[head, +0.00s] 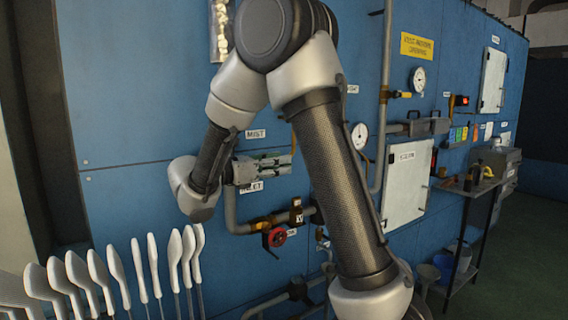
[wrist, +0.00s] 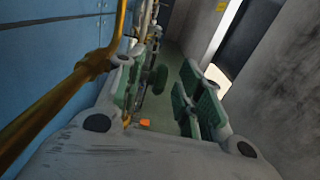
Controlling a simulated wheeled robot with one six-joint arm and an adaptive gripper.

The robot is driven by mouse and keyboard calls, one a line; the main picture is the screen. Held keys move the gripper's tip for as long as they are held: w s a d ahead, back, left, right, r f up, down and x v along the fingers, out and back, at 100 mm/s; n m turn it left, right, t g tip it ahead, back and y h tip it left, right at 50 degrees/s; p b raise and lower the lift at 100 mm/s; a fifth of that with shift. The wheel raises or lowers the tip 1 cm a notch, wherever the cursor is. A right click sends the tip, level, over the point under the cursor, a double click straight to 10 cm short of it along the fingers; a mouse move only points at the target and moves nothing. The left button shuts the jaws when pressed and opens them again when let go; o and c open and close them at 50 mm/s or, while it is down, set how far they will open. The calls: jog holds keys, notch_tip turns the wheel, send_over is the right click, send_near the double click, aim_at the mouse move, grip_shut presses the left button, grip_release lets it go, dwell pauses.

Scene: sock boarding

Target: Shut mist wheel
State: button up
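The white MIST label (head: 256,134) is on the blue panel in the head view. My gripper (head: 286,164) is just below it, pointing right along the panel. In the wrist view my gripper (wrist: 162,92) has its green-padded fingers apart, with no clear object held between them. I cannot make out a wheel at the MIST label; my gripper and arm cover part of that area. A brass pipe (wrist: 65,98) runs close along the left finger in the wrist view. A red wheel (head: 275,238) sits lower on a pipe, below another label (head: 251,187).
White sock boards (head: 120,273) stand in a row at lower left. Pipes, gauges (head: 418,79) and a white panel door (head: 407,184) are on the blue wall. A dark shelf stand (head: 466,230) is at right. Open floor (head: 520,265) lies beyond it.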

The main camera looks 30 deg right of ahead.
jog(key=shift+d, duration=1.35)
grip_shut()
